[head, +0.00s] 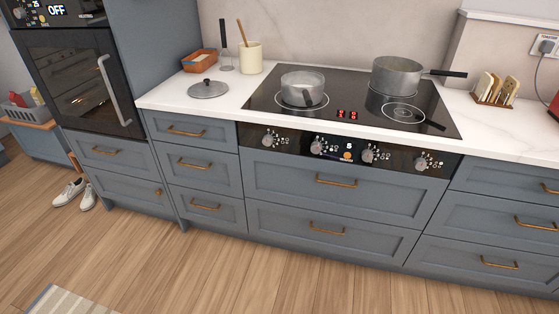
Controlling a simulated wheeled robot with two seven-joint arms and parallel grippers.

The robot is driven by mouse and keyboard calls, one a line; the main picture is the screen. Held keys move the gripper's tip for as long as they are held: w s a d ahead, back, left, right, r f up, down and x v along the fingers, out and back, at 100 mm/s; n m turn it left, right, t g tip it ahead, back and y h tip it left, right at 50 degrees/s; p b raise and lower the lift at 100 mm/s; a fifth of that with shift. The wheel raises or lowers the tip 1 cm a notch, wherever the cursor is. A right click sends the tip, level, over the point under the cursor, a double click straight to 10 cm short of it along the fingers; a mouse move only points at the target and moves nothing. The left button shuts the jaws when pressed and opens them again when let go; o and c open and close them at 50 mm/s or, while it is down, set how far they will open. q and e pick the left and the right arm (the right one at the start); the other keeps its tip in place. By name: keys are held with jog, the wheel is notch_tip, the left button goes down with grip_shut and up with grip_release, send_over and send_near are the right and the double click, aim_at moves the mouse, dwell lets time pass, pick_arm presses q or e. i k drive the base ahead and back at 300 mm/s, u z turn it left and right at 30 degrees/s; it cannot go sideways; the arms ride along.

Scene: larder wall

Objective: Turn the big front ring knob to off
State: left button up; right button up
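The black control strip (294,145) runs along the front under the hob. It carries several knobs: a far-left knob (268,139), a second knob (317,147), a third knob (368,155) and a far-right knob (421,163). The markings are too small to read, so I cannot tell which knob serves the big front ring or how each is set. On the black glass hob (350,90), a small pot (302,91) stands on the front left ring. The front right ring (403,113) is bare. Neither of my grippers is in view.
Two red digits (347,114) glow on the hob. A lit display (348,150) sits mid-strip. A saucepan (397,76) stands at the back right, its handle pointing right. A lid (208,89) lies on the left worktop. The floor (250,285) before the drawers is clear.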

aim_at(316, 147)
jog(key=u, duration=4.35)
jog(key=i, duration=0.15)
jog(key=z, duration=3.25)
jog(key=i, duration=0.95)
jog(key=z, duration=1.05)
jog(key=i, duration=0.55)
jog(key=z, duration=0.5)
